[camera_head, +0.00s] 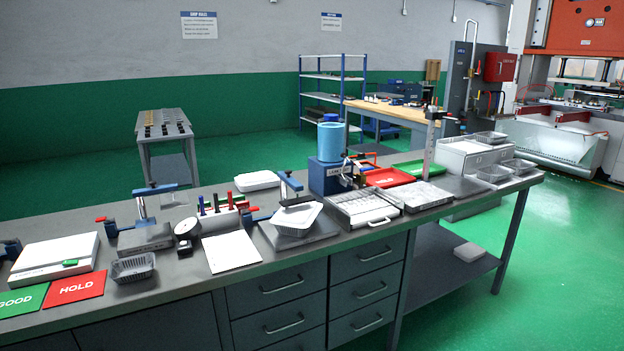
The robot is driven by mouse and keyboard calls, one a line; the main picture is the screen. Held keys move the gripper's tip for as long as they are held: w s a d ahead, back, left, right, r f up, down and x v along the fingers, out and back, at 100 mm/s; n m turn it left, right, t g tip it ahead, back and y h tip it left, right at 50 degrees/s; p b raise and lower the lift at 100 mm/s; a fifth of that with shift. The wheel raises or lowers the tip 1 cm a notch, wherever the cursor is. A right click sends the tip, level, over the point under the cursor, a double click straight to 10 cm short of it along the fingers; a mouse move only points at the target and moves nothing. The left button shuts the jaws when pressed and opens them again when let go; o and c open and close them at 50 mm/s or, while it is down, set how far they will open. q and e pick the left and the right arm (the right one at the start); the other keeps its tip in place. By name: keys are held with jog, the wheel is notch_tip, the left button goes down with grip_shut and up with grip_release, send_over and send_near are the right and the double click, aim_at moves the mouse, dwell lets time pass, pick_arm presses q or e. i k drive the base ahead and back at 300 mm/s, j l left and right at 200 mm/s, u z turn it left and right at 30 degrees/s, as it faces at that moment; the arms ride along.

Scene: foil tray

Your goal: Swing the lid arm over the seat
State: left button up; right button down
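A fixture with a grey base plate (326,232) stands in the middle of the bench. A shiny, light foil tray (297,219) rests on it and looks slightly tilted; it hides most of the seat. A blue lid arm (290,181) with a dark knob on top stands on a post behind the tray. A blue lever with a red grip (247,210) sticks out to the left. I cannot tell how far the lid arm overlaps the seat. Neither of my grippers shows in the head view.
A similar blue clamp fixture (141,206) stands to the left. Between them are a dial gauge (185,231), a white sheet (231,252) and coloured markers (216,201). A drawered tray (362,208) stands close right.

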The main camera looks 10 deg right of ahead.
aim_at(285, 176)
jog(key=i+l+z, duration=0.15)
jog(key=i+z, duration=0.55)
jog(key=i, duration=0.25)
